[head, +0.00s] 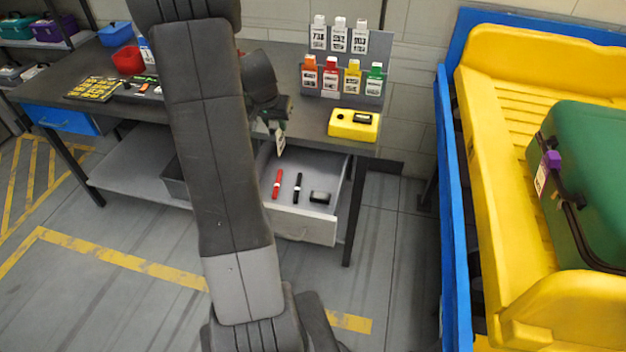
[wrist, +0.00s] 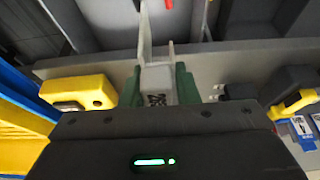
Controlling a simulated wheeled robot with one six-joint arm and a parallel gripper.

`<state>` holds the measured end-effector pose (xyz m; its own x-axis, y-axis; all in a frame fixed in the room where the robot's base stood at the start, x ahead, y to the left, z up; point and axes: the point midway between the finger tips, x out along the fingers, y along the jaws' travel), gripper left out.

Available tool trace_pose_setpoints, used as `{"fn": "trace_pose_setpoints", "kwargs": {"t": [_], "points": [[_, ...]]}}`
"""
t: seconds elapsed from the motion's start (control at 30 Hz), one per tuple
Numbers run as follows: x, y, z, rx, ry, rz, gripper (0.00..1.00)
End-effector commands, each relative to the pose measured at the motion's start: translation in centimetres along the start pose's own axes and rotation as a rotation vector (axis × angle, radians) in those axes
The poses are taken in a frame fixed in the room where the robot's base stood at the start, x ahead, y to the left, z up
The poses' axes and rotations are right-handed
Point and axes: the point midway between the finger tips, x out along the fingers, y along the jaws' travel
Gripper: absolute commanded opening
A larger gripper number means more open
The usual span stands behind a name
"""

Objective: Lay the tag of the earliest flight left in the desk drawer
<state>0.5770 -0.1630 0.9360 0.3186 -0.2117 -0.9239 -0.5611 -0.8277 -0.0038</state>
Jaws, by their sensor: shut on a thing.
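My gripper (head: 274,127) is over the desk's front edge, above the open desk drawer. It is shut on a pale tag (head: 280,144) that hangs down. In the wrist view the tag (wrist: 157,76) sits between the two green finger pads of my gripper (wrist: 158,98); its print cannot be read. The drawer (head: 306,225) holds a red strap (head: 277,184), a black strap (head: 297,187) and a small black box (head: 320,198), with bare floor around them. A tag rack (head: 384,48) at the back of the desk holds several printed tags, white-topped above and orange, red, yellow and green below.
A yellow device (head: 353,125) lies on the desk's right end. A red bowl (head: 128,61) and a dark board with yellow marks (head: 97,88) are at the left. A blue drawer (head: 62,118) is below. At right, a green suitcase (head: 590,170) lies in a yellow tray (head: 505,90).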

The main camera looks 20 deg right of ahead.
Motion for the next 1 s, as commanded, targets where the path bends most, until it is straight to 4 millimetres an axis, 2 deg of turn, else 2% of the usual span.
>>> {"fn": "trace_pose_setpoints", "kwargs": {"t": [0.03, 0.1, 0.2, 0.57, 0.8, 1.0], "points": [[0.1, 0.0, 0.0, 0.0, 0.0, 0.0, 0.05], [1.9, 0.0, 0.8, -0.002, -0.003, 0.002, 0.05], [3.4, 0.0, 1.5, -0.001, -0.003, 0.001, 0.05], [7.5, 0.1, 3.2, -0.002, -0.003, 0.003, 0.05], [11.5, 0.1, 4.8, -0.002, -0.004, 0.001, 0.05], [13.3, 0.1, 5.6, -0.002, -0.002, 0.001, 0.05]]}}
